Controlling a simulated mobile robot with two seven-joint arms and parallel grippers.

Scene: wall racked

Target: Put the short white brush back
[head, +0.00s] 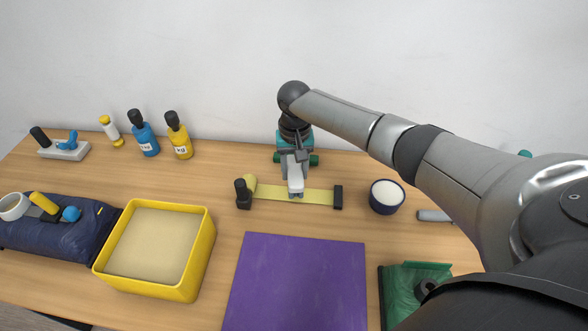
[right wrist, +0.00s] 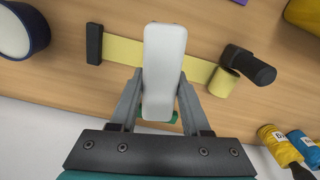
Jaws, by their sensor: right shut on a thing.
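My right gripper (head: 294,172) is shut on a white, rounded, elongated thing, taken to be the short white brush (head: 296,186). In the right wrist view the white brush (right wrist: 164,50) sits between the two grey fingers of the right gripper (right wrist: 160,88). No bristles can be made out. The brush is over a flat yellow strip (head: 268,192) with a black block (head: 338,197) at its right end and a dark knob (head: 242,194) at its left. Whether the brush touches the strip, I cannot tell. My left gripper is not in view.
A dark green thing (head: 314,159) shows partly behind the gripper. A blue bowl (head: 387,207) with white inside stands to the right. A purple mat (head: 297,297) lies in front, a yellow tray (head: 203,250) to its left. Several bottles (head: 179,140) stand by the wall.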

